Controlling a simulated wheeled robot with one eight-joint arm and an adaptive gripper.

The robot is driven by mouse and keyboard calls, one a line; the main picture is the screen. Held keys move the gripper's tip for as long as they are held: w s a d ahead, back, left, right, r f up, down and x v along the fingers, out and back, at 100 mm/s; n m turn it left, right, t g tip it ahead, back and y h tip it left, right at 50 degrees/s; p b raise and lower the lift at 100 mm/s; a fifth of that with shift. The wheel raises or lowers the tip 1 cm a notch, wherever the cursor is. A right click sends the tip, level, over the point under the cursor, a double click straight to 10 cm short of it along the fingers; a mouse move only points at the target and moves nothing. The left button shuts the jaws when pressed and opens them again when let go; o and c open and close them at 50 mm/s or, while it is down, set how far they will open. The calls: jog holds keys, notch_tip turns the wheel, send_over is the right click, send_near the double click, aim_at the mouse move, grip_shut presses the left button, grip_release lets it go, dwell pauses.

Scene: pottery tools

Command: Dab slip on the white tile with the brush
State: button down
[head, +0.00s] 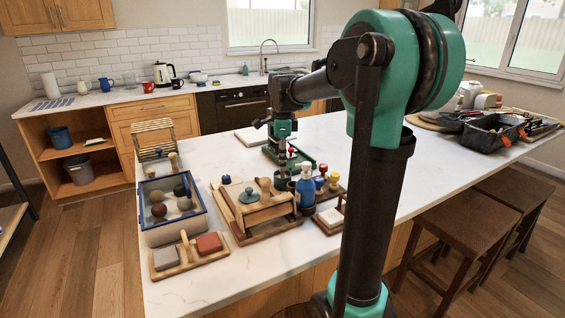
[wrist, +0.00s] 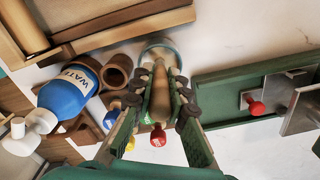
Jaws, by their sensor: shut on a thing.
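My gripper (wrist: 160,98) is shut on a brush, whose pale wooden handle (wrist: 160,82) shows between the fingers in the wrist view. The handle's far end points into a grey-green round cup (wrist: 151,46); the bristles are hidden, and I cannot tell whether they touch anything inside. In the head view my gripper (head: 283,163) points down over the counter, behind the blue bottle. A pale square piece (head: 328,217) on a wooden board lies at the counter's near edge, partly behind my arm; it may be the white tile. No slip is discernible.
The blue water bottle (wrist: 69,98) and a brown cup (wrist: 116,70) stand close beside my gripper. A green tray with a red knob (wrist: 256,107) lies on the other side. Red, blue and yellow knobbed stamps (head: 320,182) stand nearby. A blue-rimmed bin (head: 172,222) is farther left.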

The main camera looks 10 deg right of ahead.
jog(key=shift+r, duration=3.4)
